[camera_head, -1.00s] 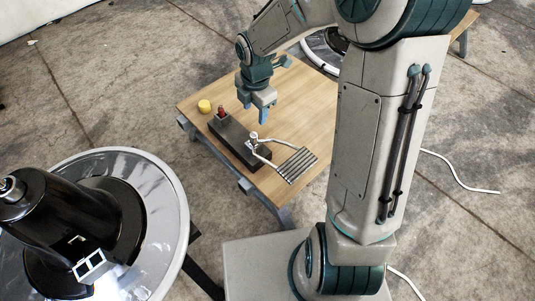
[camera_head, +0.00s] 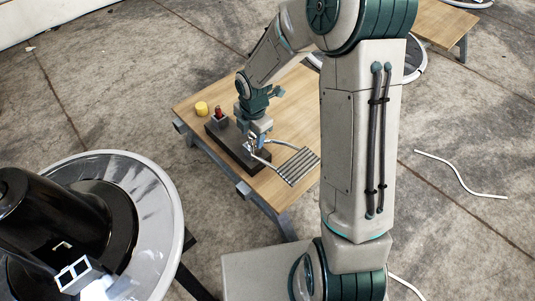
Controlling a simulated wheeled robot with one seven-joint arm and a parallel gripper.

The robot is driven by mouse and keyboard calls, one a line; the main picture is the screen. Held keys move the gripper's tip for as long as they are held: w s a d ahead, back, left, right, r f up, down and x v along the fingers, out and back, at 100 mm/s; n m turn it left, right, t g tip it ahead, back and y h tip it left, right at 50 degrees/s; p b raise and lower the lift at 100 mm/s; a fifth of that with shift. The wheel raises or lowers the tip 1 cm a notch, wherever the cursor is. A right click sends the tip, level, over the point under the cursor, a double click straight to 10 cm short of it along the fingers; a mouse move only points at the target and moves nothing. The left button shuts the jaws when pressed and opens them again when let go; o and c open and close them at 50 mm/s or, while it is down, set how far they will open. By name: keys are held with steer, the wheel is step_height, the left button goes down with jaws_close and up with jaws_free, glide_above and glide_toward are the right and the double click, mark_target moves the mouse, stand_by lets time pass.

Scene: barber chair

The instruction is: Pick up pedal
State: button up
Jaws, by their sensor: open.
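The pedal (camera_head: 297,166) is a ribbed metal footplate on a bent tubular frame. Its frame end meets a dark grey block (camera_head: 217,138) on the wooden table, and its plate lies toward the table's right front edge. My gripper (camera_head: 256,137) points down over the block, right at the frame end of the pedal. Its fingers are close to the metal fitting there and partly overlap it in view; whether they touch it cannot be told. My gripper is open and holds nothing that I can see.
A small red-topped piece (camera_head: 218,113) stands on the block. A yellow cylinder (camera_head: 201,108) sits at the table's left edge. The wooden table (camera_head: 304,104) has bare space behind the pedal. A black chair base on a round metal plate (camera_head: 158,205) stands at lower left.

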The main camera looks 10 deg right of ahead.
step_height(320, 180, down, 2)
steer(key=shift+a+f+b, duration=0.1)
steer(key=shift+f+b, duration=0.15)
steer(key=shift+b, duration=0.05)
steer(key=shift+r, duration=0.1)
jaws_close()
steer(key=shift+w, duration=0.1)
steer(key=shift+r, duration=0.15)
steer(key=shift+r+p, duration=0.5)
steer(key=shift+r, duration=0.1)
steer(key=r, duration=0.1)
steer(key=r+p, duration=0.2)
steer(key=shift+s+d+r, duration=0.25)
steer(key=shift+s, duration=0.05)
steer(key=s+d+r+p, duration=0.5)
steer(key=s+d+r, duration=0.1)
steer(key=s, duration=0.3)
step_height(320, 180, up, 9)
steer(key=p, duration=0.9)
steer(key=shift+d+f, duration=0.2)
